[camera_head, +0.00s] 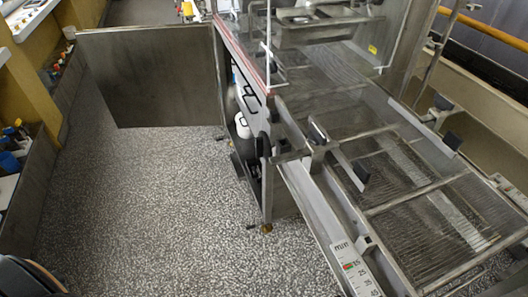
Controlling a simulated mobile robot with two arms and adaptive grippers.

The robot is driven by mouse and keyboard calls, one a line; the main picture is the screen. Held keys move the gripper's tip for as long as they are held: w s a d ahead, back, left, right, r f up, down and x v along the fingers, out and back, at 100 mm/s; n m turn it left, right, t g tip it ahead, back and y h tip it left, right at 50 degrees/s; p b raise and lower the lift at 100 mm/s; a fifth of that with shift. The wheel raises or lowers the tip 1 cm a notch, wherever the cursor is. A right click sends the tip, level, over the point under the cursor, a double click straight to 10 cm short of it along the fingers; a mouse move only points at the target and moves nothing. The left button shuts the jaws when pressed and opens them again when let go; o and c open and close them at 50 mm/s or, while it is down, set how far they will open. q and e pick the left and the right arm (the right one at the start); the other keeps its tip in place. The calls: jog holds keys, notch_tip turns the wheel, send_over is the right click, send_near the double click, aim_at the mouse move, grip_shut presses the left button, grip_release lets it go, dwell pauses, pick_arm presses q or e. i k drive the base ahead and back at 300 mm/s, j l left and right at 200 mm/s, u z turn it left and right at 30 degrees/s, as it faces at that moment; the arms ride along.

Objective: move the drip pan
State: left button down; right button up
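The enrober's wire mesh belt (440,222) runs in a steel frame from the middle to the lower right. I cannot clearly pick out a drip pan. The floor shows through the gaps of the frame at the lower right. A grey metal door (150,78) stands swung out to the left of the machine, and the cabinet side beside it is open. A white rounded item (243,126) and dark parts show inside, partly hidden by the frame. Neither of my grippers is in view.
Speckled floor (170,210) lies clear left of the machine. A yellow rail (490,32) crosses the upper right.

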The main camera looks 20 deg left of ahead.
aim_at(255, 162)
jog(key=i+j+z, duration=0.1)
jog(key=j, duration=0.3)
jog(key=i+j, duration=0.25)
jog(key=j, duration=0.15)
jog(key=i+j+z, duration=0.15)
jog(key=j, duration=0.25)
jog(key=i+j, duration=0.15)
jog(key=j, duration=0.25)
jog(key=i+j+z, duration=0.15)
jog(key=j, duration=0.3)
jog(key=i+j+z, duration=0.1)
jog(key=j, duration=0.3)
